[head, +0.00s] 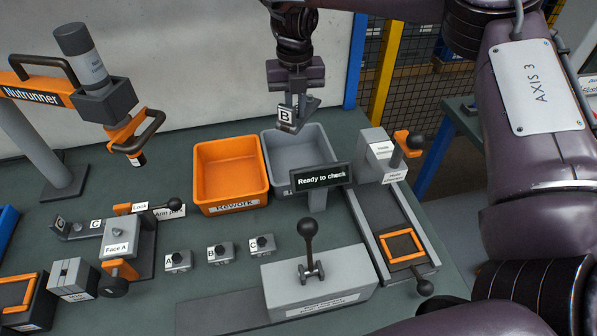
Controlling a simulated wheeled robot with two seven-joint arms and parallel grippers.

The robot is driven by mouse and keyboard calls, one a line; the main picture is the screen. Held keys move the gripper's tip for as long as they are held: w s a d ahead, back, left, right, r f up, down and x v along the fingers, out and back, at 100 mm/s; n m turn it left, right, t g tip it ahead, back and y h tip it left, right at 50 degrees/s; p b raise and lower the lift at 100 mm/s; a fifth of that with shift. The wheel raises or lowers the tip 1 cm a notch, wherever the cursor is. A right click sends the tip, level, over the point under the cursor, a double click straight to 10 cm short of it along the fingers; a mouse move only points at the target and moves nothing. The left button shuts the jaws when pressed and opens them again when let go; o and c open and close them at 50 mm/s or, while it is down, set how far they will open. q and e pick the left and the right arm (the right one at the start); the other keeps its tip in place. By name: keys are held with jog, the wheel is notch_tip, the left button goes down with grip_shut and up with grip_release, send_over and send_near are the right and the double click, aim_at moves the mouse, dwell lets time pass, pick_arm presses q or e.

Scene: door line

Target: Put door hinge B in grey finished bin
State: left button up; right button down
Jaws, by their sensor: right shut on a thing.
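Door hinge B (286,118), a small grey bracket with a white "B" label, hangs from my right gripper (295,96). My right gripper is shut on it and points down. Both appear over the back part of the grey bin (273,160); the hinge's exact height above the bin is hard to judge. The bin's front right is partly hidden by a dark "Ready to check" sign (321,179). The bin's inside looks empty where it shows. My left gripper is not in view.
An orange "Rework" bin (230,178) touches or nearly touches the grey bin's left side. A slide fixture (397,225) stands at the right and a lever block (315,283) in front. A nutrunner (95,85) and a Face A fixture (118,240) are at left.

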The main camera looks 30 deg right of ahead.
jog(key=n, duration=0.2)
jog(key=w+n, duration=0.1)
jog(key=shift+d+r+b, duration=0.3)
jog(key=shift+d, duration=0.15)
jog(key=shift+f+n, duration=0.3)
jog(key=shift+f, duration=0.1)
jog(key=b, duration=0.5)
send_near(297, 163)
jog(key=s+f, duration=0.1)
jog(key=s+a, duration=0.1)
jog(key=s+a+f, duration=0.1)
jog(key=s, duration=0.1)
jog(key=shift+f, duration=0.3)
jog(key=shift+d+f+p, duration=0.1)
jog(key=shift+f+p, duration=0.2)
jog(key=shift+f, duration=1.05)
